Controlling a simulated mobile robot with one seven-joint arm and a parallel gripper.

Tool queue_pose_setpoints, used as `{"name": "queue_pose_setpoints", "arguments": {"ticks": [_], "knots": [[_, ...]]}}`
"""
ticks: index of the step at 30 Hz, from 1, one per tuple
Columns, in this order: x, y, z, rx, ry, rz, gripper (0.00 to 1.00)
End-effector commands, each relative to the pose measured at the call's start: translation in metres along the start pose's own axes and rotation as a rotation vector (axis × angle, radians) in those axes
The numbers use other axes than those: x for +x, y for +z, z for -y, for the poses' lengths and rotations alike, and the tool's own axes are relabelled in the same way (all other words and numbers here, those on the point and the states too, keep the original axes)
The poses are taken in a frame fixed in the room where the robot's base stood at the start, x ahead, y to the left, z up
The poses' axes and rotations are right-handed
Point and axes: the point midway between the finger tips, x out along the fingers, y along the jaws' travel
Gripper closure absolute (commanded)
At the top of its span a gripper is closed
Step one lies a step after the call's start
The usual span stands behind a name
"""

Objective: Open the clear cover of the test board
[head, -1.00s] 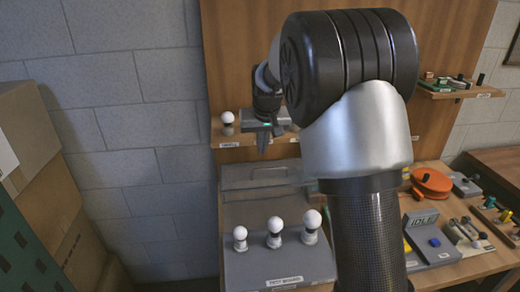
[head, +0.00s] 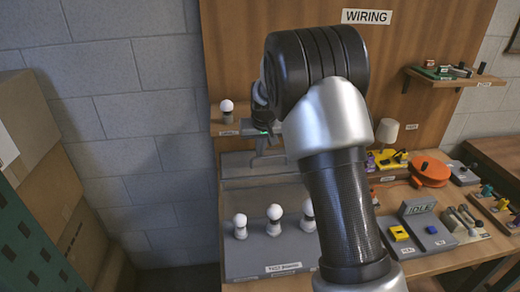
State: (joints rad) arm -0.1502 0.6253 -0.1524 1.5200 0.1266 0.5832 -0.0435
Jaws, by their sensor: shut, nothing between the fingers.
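The grey test board (head: 275,268) lies at the left of the bench, with a white label on its front. Three white bulbs (head: 274,212) stand upright in a row on it. No clear sheet is visible over the bulbs. A grey panel (head: 238,172) shows at the board's back edge; I cannot tell whether it is part of the cover. My gripper (head: 260,151) is shut and empty, pointing down just above that panel, in front of the wooden back wall. I cannot tell whether its tips touch the panel. My arm hides the board's right side.
A small shelf with a bulb (head: 227,107) is close behind my gripper. Right of my arm are an IDLE display box (head: 418,210) with yellow and blue buttons, an orange reel (head: 430,172) and a lamp shade (head: 387,130). Boxes (head: 50,190) stand at the far left.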

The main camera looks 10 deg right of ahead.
Motion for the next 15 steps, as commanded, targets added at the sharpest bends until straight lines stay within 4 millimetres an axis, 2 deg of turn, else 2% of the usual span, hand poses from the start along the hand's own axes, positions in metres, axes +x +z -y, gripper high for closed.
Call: {"name": "queue_pose_setpoints", "arguments": {"ticks": [5,15], "knots": [[-0.004,0.015,0.001,0.001,-0.001,-0.062,1.00],[-0.034,0.055,0.001,0.000,-0.002,-0.219,1.00]]}}
